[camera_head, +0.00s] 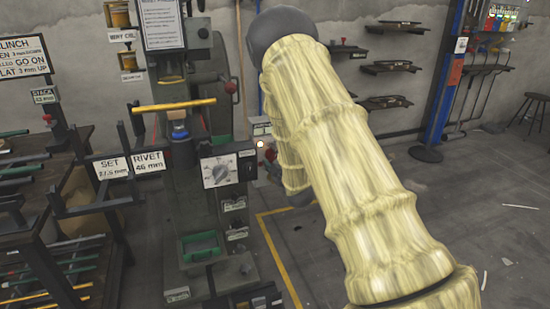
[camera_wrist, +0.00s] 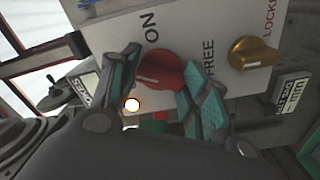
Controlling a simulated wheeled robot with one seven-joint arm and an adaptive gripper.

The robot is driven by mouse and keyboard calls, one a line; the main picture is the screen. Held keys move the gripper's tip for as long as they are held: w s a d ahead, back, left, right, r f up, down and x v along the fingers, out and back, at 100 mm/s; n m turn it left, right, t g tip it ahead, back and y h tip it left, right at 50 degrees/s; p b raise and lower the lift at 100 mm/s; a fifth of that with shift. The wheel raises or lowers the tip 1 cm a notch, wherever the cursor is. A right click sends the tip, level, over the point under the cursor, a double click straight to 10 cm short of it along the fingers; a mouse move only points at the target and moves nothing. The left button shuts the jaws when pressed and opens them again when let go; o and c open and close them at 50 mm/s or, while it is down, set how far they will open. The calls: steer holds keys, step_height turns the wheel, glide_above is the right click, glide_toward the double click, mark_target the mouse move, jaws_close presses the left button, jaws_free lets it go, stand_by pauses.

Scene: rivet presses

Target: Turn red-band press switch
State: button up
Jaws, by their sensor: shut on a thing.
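In the wrist view a red switch knob (camera_wrist: 160,70) sits on a pale panel (camera_wrist: 195,35) marked ON and FREE. My gripper (camera_wrist: 168,76) has its teal-padded fingers on either side of the knob and is shut on it. The near part of the knob lies between the pads. In the head view my arm hides the gripper and this switch. No red band can be made out on a press in either view.
A brass knob (camera_wrist: 252,53) sits on the same panel, near the word LOCKED. In the head view a green press (camera_head: 200,245) with a dial panel (camera_head: 219,171) stands left of my arm, beside a rack of rods (camera_head: 60,215). Open floor (camera_head: 480,200) lies to the right.

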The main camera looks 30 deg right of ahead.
steer(key=n, duration=0.5)
steer(key=shift+n, duration=0.3)
stand_by(0.4)
steer(key=o, duration=1)
steer(key=v, duration=1.2)
steer(key=shift+d+f, duration=0.1)
